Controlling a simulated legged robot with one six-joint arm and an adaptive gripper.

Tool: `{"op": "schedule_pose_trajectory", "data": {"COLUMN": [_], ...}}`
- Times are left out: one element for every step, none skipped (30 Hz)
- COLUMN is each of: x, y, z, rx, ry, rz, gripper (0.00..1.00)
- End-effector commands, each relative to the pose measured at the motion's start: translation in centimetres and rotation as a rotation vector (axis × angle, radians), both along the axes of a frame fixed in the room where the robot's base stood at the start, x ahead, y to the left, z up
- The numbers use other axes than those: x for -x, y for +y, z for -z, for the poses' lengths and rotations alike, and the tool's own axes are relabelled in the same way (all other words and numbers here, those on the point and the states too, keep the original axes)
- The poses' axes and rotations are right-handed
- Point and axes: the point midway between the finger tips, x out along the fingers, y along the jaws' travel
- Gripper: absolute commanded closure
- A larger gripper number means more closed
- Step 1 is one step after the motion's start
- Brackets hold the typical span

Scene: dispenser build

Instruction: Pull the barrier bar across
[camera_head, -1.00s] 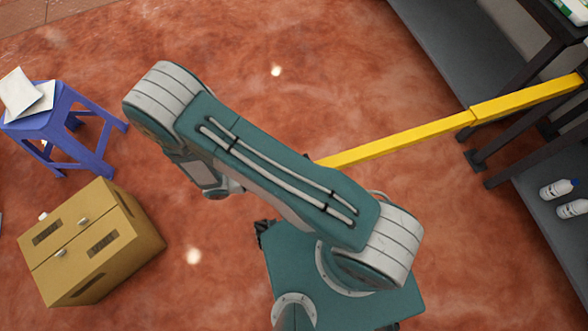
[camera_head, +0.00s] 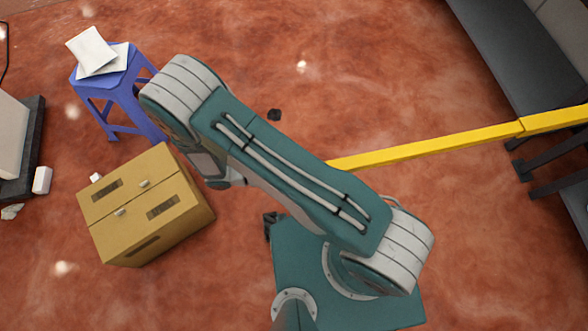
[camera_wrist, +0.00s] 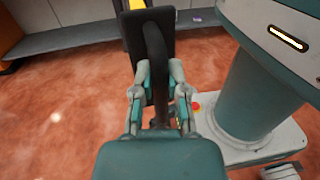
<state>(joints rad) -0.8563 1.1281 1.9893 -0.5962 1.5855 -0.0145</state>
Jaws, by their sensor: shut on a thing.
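The yellow barrier bar (camera_head: 430,147) runs in the head view from the right edge leftward until my arm hides it. It has a thicker sleeve (camera_head: 555,120) at the right and a thinner section to its left. In the wrist view my gripper (camera_wrist: 158,82) is shut on the black end handle (camera_wrist: 155,45) of the bar. A small yellow piece of the bar (camera_wrist: 127,6) shows behind the handle. In the head view the gripper and the handle are hidden behind my arm.
A cardboard box (camera_head: 145,205) and a blue stool (camera_head: 125,95) with papers on top stand on the floor to the left. A pale object on a dark base (camera_head: 18,150) is at the left edge. Dark shelving (camera_head: 505,55) is at the right. Floor between is mostly clear.

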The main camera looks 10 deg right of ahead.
Motion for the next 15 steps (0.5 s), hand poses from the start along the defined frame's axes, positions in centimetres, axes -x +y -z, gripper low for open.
{"op": "schedule_pose_trajectory", "data": {"x": [-0.22,-0.22,-0.22,-0.22,-0.22,-0.21,-0.21,-0.21,-0.21,-0.21,-0.22,-0.21,-0.21,-0.22,-0.21], "y": [0.14,0.15,0.16,0.16,0.16,0.16,0.17,0.17,0.19,0.20,0.22,0.25,0.27,0.30,0.33], "z": [0.00,0.00,0.00,0.00,0.00,0.00,0.00,0.00,0.00,0.01,0.01,0.01,0.01,0.02,0.02], "rx": [-0.003,-0.003,-0.003,-0.003,-0.003,-0.003,-0.003,-0.002,-0.002,-0.002,-0.002,-0.001,-0.001,-0.001,0.000], "ry": [-0.003,-0.003,-0.003,-0.003,-0.003,-0.003,-0.003,-0.003,-0.003,-0.003,-0.003,-0.003,-0.003,-0.003,-0.003], "rz": [-0.005,-0.005,-0.005,-0.005,-0.005,-0.005,-0.005,-0.005,-0.005,-0.005,-0.005,-0.005,-0.005,-0.005,-0.005], "gripper": [1.00,1.00,1.00,1.00,1.00,1.00,1.00,1.00,1.00,1.00,1.00,1.00,1.00,1.00,0.64]}}
